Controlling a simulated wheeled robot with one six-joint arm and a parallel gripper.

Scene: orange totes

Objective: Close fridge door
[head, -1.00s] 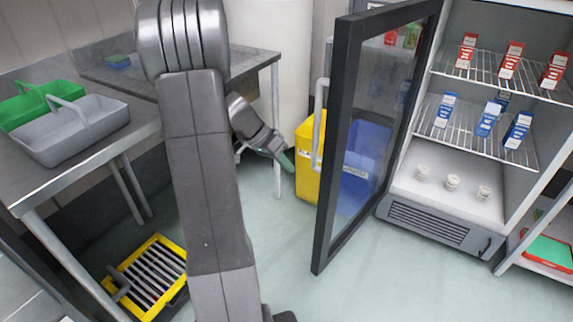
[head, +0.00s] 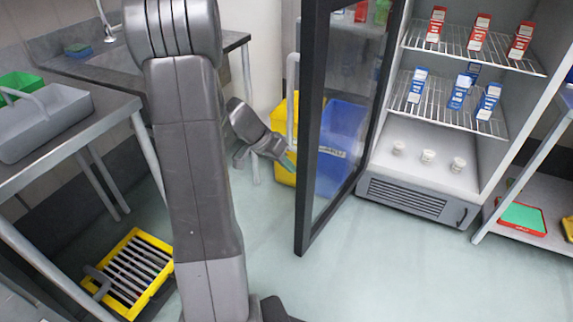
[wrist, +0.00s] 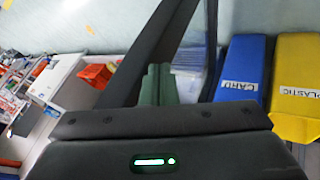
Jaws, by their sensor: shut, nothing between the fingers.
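The fridge (head: 420,200) stands at the right in the head view, with its inside in plain sight. Its glass door (head: 309,150) has a dark frame and stands wide open toward me. A pale vertical handle (head: 291,95) is on the door's outer side. My gripper (head: 290,163) is shut and empty, just left of the door edge near the handle's lower end. I cannot tell whether it touches the door. In the wrist view, the greenish fingers (wrist: 156,85) are close together beside a dark slanting bar, which looks like the door frame (wrist: 160,45).
A yellow bin (head: 284,175) and a blue bin (head: 342,140) stand behind the door; the wrist view shows them labelled. A metal table (head: 120,105) with totes is at left. A yellow-rimmed crate (head: 150,238) lies on the floor. Floor before the fridge is clear.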

